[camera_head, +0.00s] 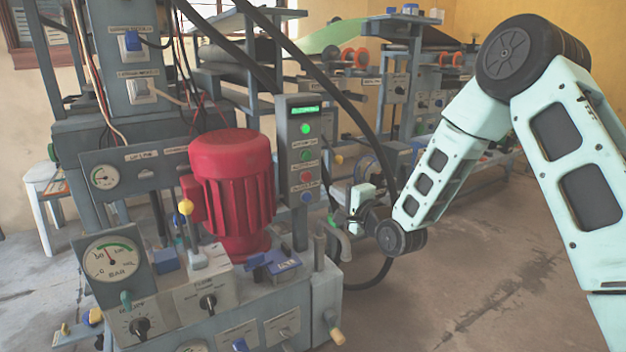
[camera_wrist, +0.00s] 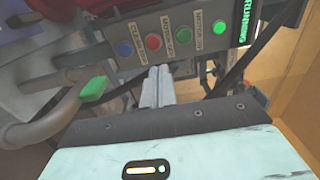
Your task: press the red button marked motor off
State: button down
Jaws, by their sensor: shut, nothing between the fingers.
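The control panel (camera_head: 303,150) stands upright right of the red motor. Its red button (camera_head: 306,177) sits between a green button (camera_head: 306,155) and a blue button (camera_head: 306,197). In the wrist view the panel appears turned sideways, with the red button (camera_wrist: 153,42) near top centre, the blue button (camera_wrist: 125,48) to its left and a green button (camera_wrist: 183,35) to its right. The label beside the red one appears to read motor off. My gripper (camera_wrist: 160,69) is shut and empty, its fingertips just below the red button in the picture. A gap seems to remain; its depth is unclear.
The panel's display (camera_wrist: 246,12) reads RUNNING, beside a lit green lamp (camera_wrist: 220,27). A grey pipe (camera_wrist: 45,120) and green handle (camera_wrist: 95,88) lie left of my fingers. Black hoses (camera_head: 345,95) run behind the panel. The red motor (camera_head: 235,190) stands left of it.

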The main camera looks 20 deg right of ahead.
aim_at(307, 173)
jog(key=b+x, duration=0.3)
jog(key=x, duration=0.8)
jog(key=shift+f+b, duration=0.15)
jog(key=shift+b, duration=0.2)
jog(key=shift+w+a, duration=0.15)
jog(key=shift+w, duration=0.35)
